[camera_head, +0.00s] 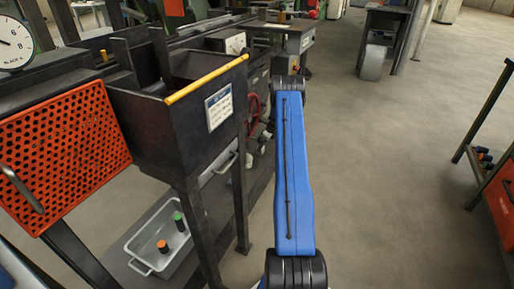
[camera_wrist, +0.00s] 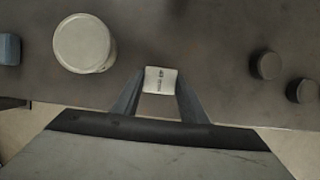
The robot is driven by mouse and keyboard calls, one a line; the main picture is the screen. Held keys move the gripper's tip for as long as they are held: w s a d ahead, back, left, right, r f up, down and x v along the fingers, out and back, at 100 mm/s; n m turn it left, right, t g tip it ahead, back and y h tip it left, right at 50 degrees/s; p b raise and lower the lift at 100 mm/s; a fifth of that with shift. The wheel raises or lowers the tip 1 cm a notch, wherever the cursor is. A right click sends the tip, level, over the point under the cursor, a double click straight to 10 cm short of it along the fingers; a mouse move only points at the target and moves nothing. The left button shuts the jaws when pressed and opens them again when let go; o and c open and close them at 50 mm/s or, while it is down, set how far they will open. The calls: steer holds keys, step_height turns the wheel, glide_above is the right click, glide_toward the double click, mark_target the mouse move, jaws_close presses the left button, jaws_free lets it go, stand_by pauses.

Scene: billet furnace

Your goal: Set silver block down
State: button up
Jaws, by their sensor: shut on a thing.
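In the wrist view, my gripper (camera_wrist: 160,98) has its two dark fingers on either side of a small silver block (camera_wrist: 160,80) with dark markings on its face. The fingers are shut on it. Behind the block is a flat dark brown-grey surface (camera_wrist: 215,45). I cannot tell whether the block touches that surface. In the head view my blue arm reaches forward, and the gripper and block are hidden there.
In the wrist view, a pale round cylinder (camera_wrist: 82,43) stands left of the block. Two dark round pieces (camera_wrist: 266,65) are at the right, and a blue piece (camera_wrist: 9,48) is at the left edge. In the head view, a dark bin (camera_head: 165,125) with a yellow bar stands left of my arm.

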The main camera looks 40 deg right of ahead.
steer(key=shift+w+a, duration=0.3)
steer(key=shift+w, duration=0.35)
steer(key=shift+w+a, duration=0.3)
steer(key=shift+w, duration=0.3)
steer(key=shift+x, duration=0.75)
steer(key=shift+f, duration=0.1)
steer(key=o, duration=1.3)
steer(key=shift+f, duration=0.1)
steer(key=shift+o, duration=0.2)
steer(key=shift+d+r, duration=0.1)
steer(key=shift+r, duration=0.3)
steer(key=shift+v, duration=1.2)
steer(key=s+d, duration=0.4)
steer(key=s, duration=0.7)
steer(key=shift+d, duration=0.3)
